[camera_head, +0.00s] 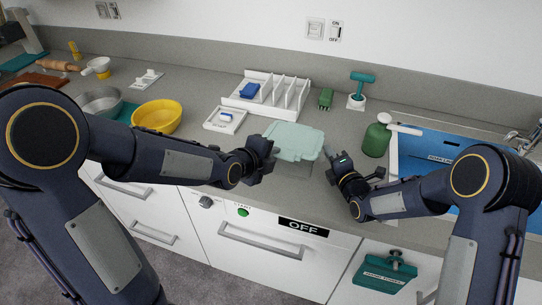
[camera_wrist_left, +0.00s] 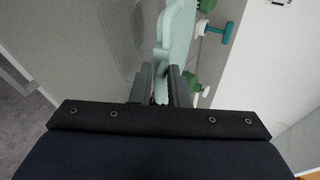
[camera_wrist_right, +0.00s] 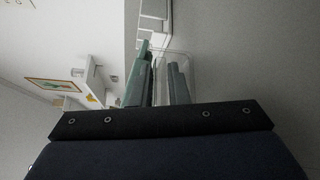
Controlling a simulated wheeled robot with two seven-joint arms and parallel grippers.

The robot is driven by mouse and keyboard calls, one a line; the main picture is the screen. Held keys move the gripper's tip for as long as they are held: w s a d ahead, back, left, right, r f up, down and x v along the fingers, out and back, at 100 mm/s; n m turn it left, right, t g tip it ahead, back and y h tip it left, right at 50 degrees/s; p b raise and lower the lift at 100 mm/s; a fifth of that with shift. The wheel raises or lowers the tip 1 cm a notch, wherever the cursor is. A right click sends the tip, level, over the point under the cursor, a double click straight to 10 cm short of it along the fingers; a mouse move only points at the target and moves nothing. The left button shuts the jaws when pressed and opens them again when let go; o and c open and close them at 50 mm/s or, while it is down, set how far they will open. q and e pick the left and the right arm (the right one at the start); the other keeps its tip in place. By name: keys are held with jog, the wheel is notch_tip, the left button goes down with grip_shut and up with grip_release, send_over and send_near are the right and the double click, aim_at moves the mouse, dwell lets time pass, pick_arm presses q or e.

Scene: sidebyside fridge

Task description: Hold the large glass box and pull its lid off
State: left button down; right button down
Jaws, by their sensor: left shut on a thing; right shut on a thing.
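The large glass box (camera_head: 293,168) stands on the counter between my two grippers, with its mint-green lid (camera_head: 295,140) over its top. My left gripper (camera_head: 270,154) is at the box's left side. In the left wrist view its fingers are shut on the edge of the lid (camera_wrist_left: 176,40), and the clear box (camera_wrist_left: 122,45) shows beside it. My right gripper (camera_head: 334,160) is at the right side. In the right wrist view its fingers are shut on the clear wall of the box (camera_wrist_right: 161,78).
A blue sink (camera_head: 440,150) and a green bottle (camera_head: 377,136) are to the right. A white rack (camera_head: 285,92) and a small white tray (camera_head: 225,119) stand behind and left. A yellow bowl (camera_head: 157,116) is further left. The counter's front edge is close to the box.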

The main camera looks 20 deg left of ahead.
pick_arm(q)
notch_tip(320, 180, up, 4)
jog(key=shift+f, duration=0.1)
dwell(0.4)
dwell(0.5)
jog(key=s+a+r+n+t+y, duration=0.1)
jog(key=a+n+y, duration=0.1)
jog(key=a, duration=0.8)
jog(key=a+r+n+t+y, duration=0.1)
jog(key=a+n+t+y, duration=0.1)
jog(key=a, duration=0.8)
jog(key=shift+s+a+f, duration=0.1)
jog(key=shift+a+f, duration=0.05)
jog(key=shift+f, duration=2.4)
jog(key=shift+s+a+f, duration=0.1)
jog(key=shift+a+f, duration=0.05)
jog(key=shift+f, duration=2.35)
